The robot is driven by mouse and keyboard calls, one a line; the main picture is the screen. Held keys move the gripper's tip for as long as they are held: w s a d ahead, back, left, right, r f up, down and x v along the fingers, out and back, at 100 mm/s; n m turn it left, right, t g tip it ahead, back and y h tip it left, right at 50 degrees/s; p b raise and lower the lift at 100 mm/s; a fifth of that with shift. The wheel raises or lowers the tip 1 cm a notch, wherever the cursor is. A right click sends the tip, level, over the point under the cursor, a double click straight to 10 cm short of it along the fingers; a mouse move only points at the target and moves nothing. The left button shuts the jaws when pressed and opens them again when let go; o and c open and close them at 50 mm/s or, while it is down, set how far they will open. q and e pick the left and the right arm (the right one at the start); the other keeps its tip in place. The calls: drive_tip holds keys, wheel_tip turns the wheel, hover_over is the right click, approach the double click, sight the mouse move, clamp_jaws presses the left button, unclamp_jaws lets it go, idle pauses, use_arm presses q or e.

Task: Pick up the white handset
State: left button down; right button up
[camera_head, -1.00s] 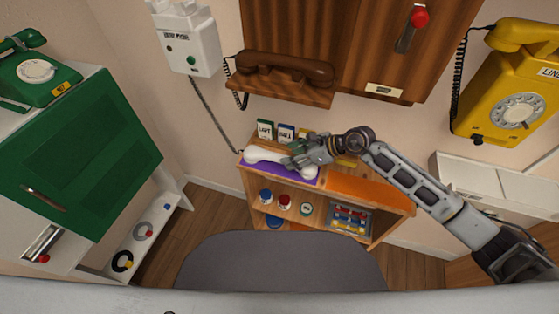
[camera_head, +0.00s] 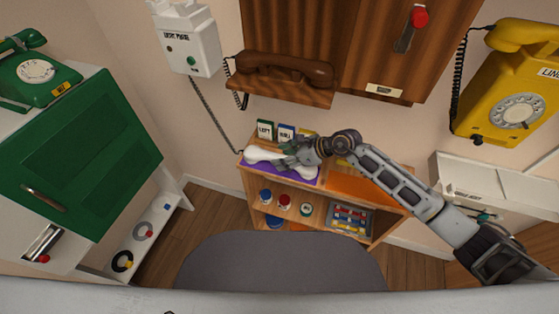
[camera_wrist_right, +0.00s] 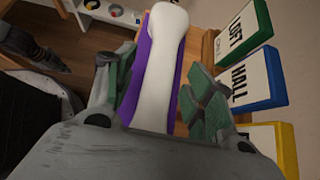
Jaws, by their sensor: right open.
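The white handset (camera_head: 262,154) lies on a purple mat (camera_head: 285,173) on top of the low wooden shelf. My right gripper (camera_head: 286,154) is over the handset's middle and right part, hiding some of it. In the right wrist view, the white handset (camera_wrist_right: 158,70) runs between the two spread fingers of my right gripper (camera_wrist_right: 160,88). There is a gap between the handset and the right-hand finger.
A brown handset (camera_head: 285,68) rests on a wall ledge above. An orange mat (camera_head: 360,187) on the shelf's right is bare.

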sight(279, 157)
drive_tip(key=shift+x, duration=1.05)
use_arm(q)
drive_tip(key=shift+d, duration=0.1)
drive_tip(key=shift+w, duration=0.15)
use_arm(e)
clamp_jaws()
drive_tip(key=shift+r, duration=0.15)
drive_tip(key=shift+s+r, duration=0.2)
drive_tip(key=shift+r, duration=0.15)
wheel_tip(279, 157, up, 6)
use_arm(q)
drive_tip(key=shift+s+a, duration=0.25)
drive_tip(key=shift+s, duration=0.2)
use_arm(e)
drive_tip(key=s+a, duration=0.3)
drive_tip(key=s, duration=0.6)
drive_tip(key=s+a, duration=0.3)
drive_tip(key=s, duration=0.6)
drive_tip(key=shift+s, duration=0.35)
use_arm(q)
drive_tip(key=shift+s, duration=0.1)
use_arm(e)
drive_tip(key=shift+w+r, duration=0.1)
drive_tip(key=shift+r, duration=0.05)
